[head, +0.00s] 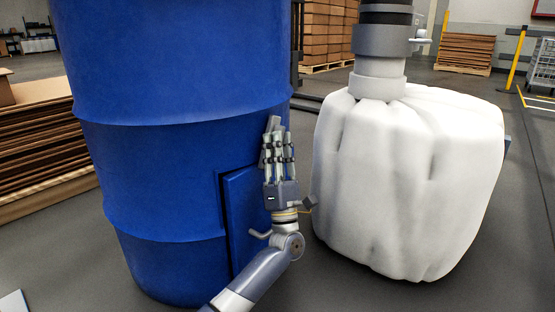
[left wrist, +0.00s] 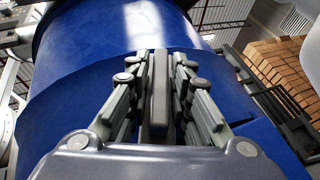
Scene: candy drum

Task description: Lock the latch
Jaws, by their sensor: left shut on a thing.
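The latch (left wrist: 160,98) is a grey upright bar in the left wrist view, between the fingers of my left gripper (left wrist: 159,66). In the head view, the top of the latch (head: 273,124) shows just above the fingertips of the same gripper (head: 277,145). The gripper is shut on the latch, at the right side of the blue drum (head: 170,80). A blue hatch door (head: 247,215) with a dark edge along its left side is in the drum's lower wall, partly behind my left arm. My right gripper is in neither view.
A bulging white bag (head: 400,180) hangs under a grey spout (head: 380,70), close to the right of my left gripper. Stacked cardboard (head: 35,150) lies at the left. Pallets of boxes (head: 328,35) stand behind. Grey floor is open at the right.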

